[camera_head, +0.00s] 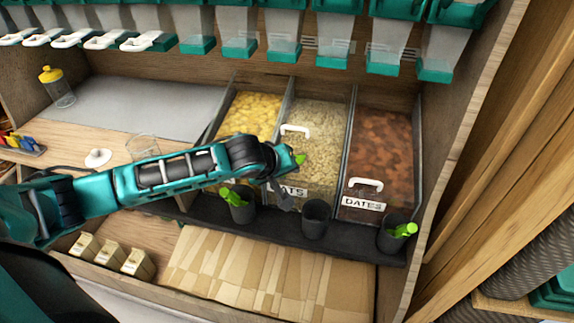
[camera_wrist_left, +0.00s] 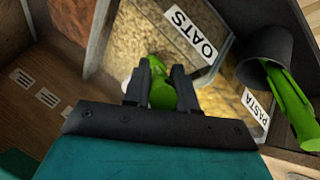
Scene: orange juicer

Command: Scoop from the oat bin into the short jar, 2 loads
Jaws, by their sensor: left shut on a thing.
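The oat bin (camera_head: 316,120), with its OATS label partly covered by my arm, is the middle of three open bins and holds pale flakes. It also shows in the left wrist view (camera_wrist_left: 140,38). My left gripper (camera_head: 284,172) is at the front of this bin. It is shut on the green handle of a scoop (camera_wrist_left: 160,92); a bit of green also shows in the head view (camera_head: 299,159). The scoop's bowl and any load are hidden. A clear open jar (camera_head: 142,146), apparently the short jar, stands on the counter behind my left arm. My right gripper is not in view.
Yellow pasta (camera_head: 254,108) and dates (camera_head: 384,145) flank the oats. Black cups stand in front; the middle cup (camera_head: 315,219) looks empty, the others hold green scoops. A white lid (camera_head: 98,158) lies left of the jar. A yellow-lidded jar (camera_head: 60,90) stands farther back. Dispensers hang above.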

